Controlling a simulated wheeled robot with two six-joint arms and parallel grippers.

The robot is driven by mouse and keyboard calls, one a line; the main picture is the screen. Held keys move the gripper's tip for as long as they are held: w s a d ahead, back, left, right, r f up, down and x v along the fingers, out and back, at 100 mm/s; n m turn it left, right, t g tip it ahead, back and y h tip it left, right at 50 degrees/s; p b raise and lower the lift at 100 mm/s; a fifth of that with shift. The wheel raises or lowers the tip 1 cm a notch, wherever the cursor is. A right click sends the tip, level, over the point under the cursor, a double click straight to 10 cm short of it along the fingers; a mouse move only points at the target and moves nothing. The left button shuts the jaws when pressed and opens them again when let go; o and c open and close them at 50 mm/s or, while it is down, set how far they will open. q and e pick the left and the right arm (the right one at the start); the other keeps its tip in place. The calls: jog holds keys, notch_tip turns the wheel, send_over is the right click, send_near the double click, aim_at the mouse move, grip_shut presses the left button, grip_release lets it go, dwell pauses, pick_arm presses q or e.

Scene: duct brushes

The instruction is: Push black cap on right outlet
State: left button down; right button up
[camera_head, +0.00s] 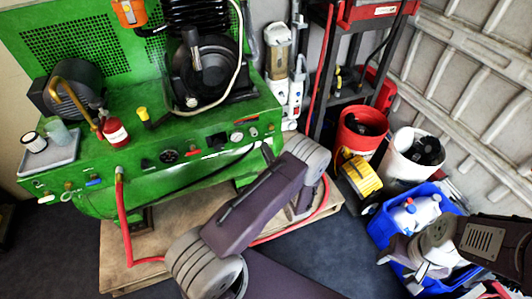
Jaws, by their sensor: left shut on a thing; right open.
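My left arm comes up from the bottom middle and its thick purple link reaches to the right end of the green machine's front panel (200,165). My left gripper (268,153) is mostly hidden behind this link. It is shut on a small dark thing at the panel's right end, which fits the black cap, but its outline is unclear. I cannot make out the right outlet or tell whether the cap touches it. My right gripper (402,264) is open and empty over the blue crate at the lower right.
A tray (62,160) with small cups is at the machine's left end. A red hose (126,225) loops over the wooden pallet (115,265). A red bucket (352,142), white bucket (390,165), yellow reel (358,180) and blue crate (380,228) stand at the right.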

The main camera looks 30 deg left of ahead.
aim_at(255, 134)
pick_arm(q)
jog(key=shift+d, duration=0.1)
jog(key=shift+s+a+r, duration=0.15)
jog(key=shift+s+a, duration=0.15)
jog(key=shift+s, duration=0.1)
jog(key=shift+w, duration=0.3)
jog(key=b+x, duration=0.1)
jog(key=x, duration=0.4)
jog(key=shift+w+a+b, duration=0.1)
jog(key=shift+a+b, duration=0.15)
jog(key=shift+b, duration=0.1)
pick_arm(e)
jog(key=shift+s+a+f, duration=0.3)
jog(key=shift+s+f, duration=0.05)
jog(key=shift+f, duration=0.35)
pick_arm(q)
jog(key=shift+p, duration=0.35)
pick_arm(e)
jog(key=shift+r, duration=0.3)
pick_arm(q)
jog(key=shift+w+a, duration=0.3)
jog(key=shift+a, duration=0.05)
pick_arm(e)
jog(key=shift+f, duration=0.15)
dwell(0.6)
pick_arm(q)
jog(key=c, duration=1)
grip_release()
jog(key=shift+c, duration=0.2)
